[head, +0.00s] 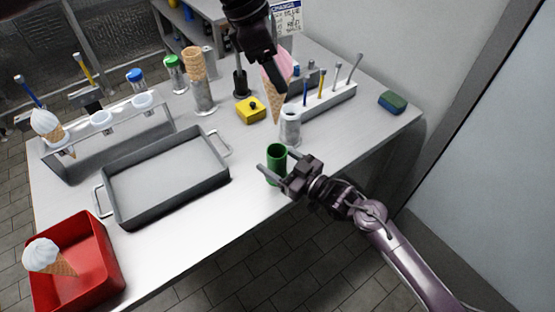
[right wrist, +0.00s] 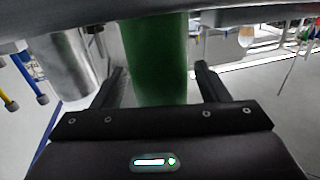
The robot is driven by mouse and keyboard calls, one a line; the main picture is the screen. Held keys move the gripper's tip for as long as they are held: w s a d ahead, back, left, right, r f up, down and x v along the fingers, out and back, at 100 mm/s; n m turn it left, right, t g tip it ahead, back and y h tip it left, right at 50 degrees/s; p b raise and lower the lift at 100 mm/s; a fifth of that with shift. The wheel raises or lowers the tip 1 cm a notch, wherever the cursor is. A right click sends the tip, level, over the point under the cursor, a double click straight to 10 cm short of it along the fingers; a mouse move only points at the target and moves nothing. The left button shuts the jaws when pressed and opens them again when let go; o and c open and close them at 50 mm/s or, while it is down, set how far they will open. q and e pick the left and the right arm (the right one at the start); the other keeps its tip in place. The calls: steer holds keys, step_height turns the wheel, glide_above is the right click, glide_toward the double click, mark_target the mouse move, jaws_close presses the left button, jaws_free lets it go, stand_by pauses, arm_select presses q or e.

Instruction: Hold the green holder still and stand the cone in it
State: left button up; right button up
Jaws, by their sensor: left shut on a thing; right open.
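The green holder (head: 277,168) stands upright near the front edge of the table. My right gripper (head: 279,163) is open, with one finger on each side of the holder. The right wrist view shows the holder (right wrist: 155,60) between the two fingers, with gaps beside it. My left gripper (head: 275,62) is shut on the cone (head: 275,106), which has a pink top and points tip down. The cone hangs behind the green holder in the picture, apart from it. The left fingertips partly cover the pink top.
A silver cup (head: 290,128) stands just behind the green holder. A yellow block (head: 251,112) and a tool rack (head: 335,103) are nearby. A grey tray (head: 165,180) lies left; a red bin (head: 75,270) with a white-topped cone sits front left. The table's front right is clear.

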steer(key=shift+s+d, duration=0.1)
steer(key=shift+d, duration=0.05)
steer(key=shift+s+d, duration=0.5)
steer(key=shift+d, duration=0.05)
steer(key=shift+w+a, duration=0.2)
stand_by(0.8)
steer(key=shift+w+a, duration=0.4)
steer(key=shift+a, duration=0.1)
steer(key=c, duration=1)
stand_by(0.5)
